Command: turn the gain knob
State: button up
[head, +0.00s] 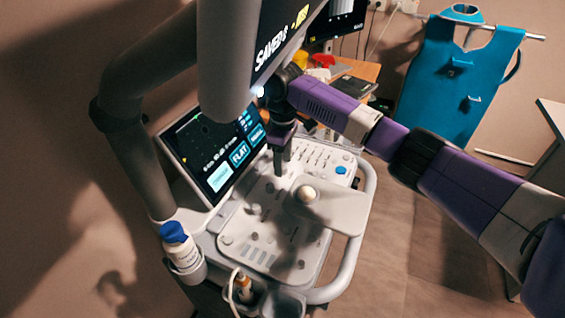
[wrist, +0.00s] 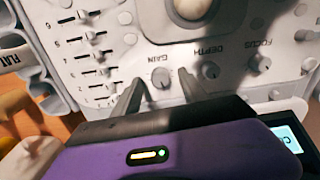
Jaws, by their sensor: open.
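The gain knob (wrist: 161,77) is a small round grey knob on the pale control panel, with the label GAIN printed beside it in the wrist view. My gripper (wrist: 158,73) is open, with one dark finger on each side of the knob in that view. I see no finger touching it, and the fingertips' height over the panel is hard to judge. In the head view my gripper (head: 279,168) points down at the panel's far part. The gain knob cannot be made out there.
The depth knob (wrist: 210,71) sits close outside the right finger, with the focus knob (wrist: 261,62) farther right. Sliders (wrist: 92,55) lie to the left. A trackball (head: 307,194) is nearby. The touchscreen (head: 216,150) stands left of the panel, and a blue-capped bottle (head: 180,246) sits in a holder.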

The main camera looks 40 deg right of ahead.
jog(key=shift+f, duration=0.6)
grip_shut()
jog(key=shift+r+p, duration=0.15)
jog(key=shift+p, duration=0.25)
jog(key=m+p, duration=0.2)
jog(key=p, duration=0.1)
jog(key=shift+a+r+m, duration=0.1)
jog(key=shift+a+m, duration=0.05)
jog(key=shift+m, duration=0.25)
jog(key=shift+m+p, duration=1.6)
jog(key=shift+p, duration=0.2)
jog(key=shift+f, duration=0.2)
